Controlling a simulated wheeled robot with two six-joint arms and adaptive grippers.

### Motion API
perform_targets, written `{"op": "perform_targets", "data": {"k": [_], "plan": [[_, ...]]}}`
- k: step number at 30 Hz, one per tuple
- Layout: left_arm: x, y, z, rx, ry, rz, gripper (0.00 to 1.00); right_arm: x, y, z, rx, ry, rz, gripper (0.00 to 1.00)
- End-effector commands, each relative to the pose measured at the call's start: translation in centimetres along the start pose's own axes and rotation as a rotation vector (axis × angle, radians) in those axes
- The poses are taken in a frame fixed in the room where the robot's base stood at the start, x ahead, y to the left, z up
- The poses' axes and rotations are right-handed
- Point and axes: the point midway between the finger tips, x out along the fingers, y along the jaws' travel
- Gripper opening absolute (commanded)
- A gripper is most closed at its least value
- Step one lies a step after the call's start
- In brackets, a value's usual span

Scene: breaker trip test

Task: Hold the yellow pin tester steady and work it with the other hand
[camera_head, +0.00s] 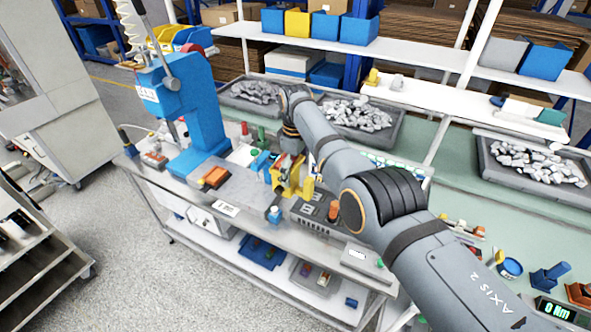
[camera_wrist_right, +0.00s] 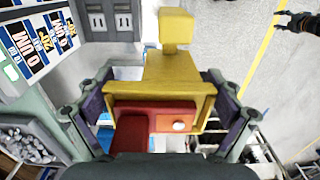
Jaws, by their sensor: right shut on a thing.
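The yellow pin tester (camera_head: 291,180) is in my right gripper (camera_head: 288,170), above the grey bench in the middle of the head view. In the right wrist view the tester (camera_wrist_right: 176,75) fills the centre, with a square yellow knob at its top and a red part with a pale round button at its lower side. The right gripper's fingers (camera_wrist_right: 160,112) are shut on it from both sides. At the upper right edge of the right wrist view a dark jointed shape, apparently my left gripper (camera_wrist_right: 297,20), is far from the tester.
A blue press (camera_head: 195,115) stands on the bench's left. A grey socket block (camera_head: 318,212), a blue bottle (camera_head: 274,215) and an orange-topped box (camera_head: 214,177) are near the tester. Trays of grey parts (camera_head: 362,117) lie behind. Floor is clear in front of the bench.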

Motion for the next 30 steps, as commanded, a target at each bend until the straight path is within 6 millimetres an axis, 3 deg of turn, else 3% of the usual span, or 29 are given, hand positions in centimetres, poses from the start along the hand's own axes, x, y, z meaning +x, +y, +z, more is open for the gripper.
{"op": "perform_targets", "data": {"k": [30], "plan": [[8.9, 0.8, 0.8, -0.001, 0.0, 0.002, 0.48, 9.8, 0.1, 0.0, 0.0, 0.001, 0.001, 0.42]]}}
